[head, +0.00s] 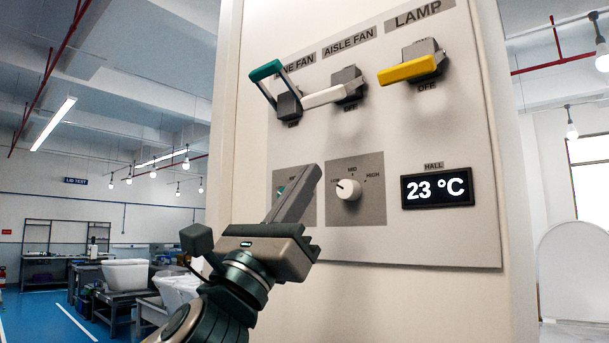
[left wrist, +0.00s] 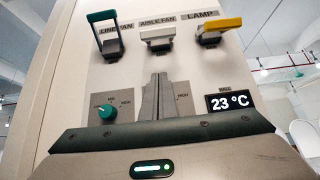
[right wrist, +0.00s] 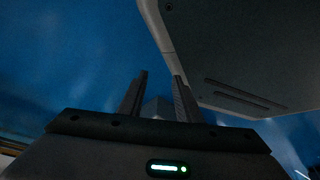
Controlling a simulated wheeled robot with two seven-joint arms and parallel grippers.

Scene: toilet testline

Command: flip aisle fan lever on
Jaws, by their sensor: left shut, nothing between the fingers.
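The aisle fan lever has a white handle (head: 322,97) on a grey block under the AISLE FAN label. The handle sticks out from the panel, with OFF printed below its block. It also shows in the left wrist view (left wrist: 158,33), above the fingertips. My left gripper (head: 313,171) is shut and empty, pointing up at the panel, below the white handle and apart from it. Its fingers in the left wrist view (left wrist: 158,78) cover part of the lower dial. My right gripper (right wrist: 160,76) is open and empty, away from the panel.
The teal line fan lever (head: 265,71) is raised, left of the white one. The yellow lamp lever (head: 408,70) is at right. Below are a white dial (head: 348,190), a teal dial (left wrist: 107,112) and a 23 °C display (head: 437,188).

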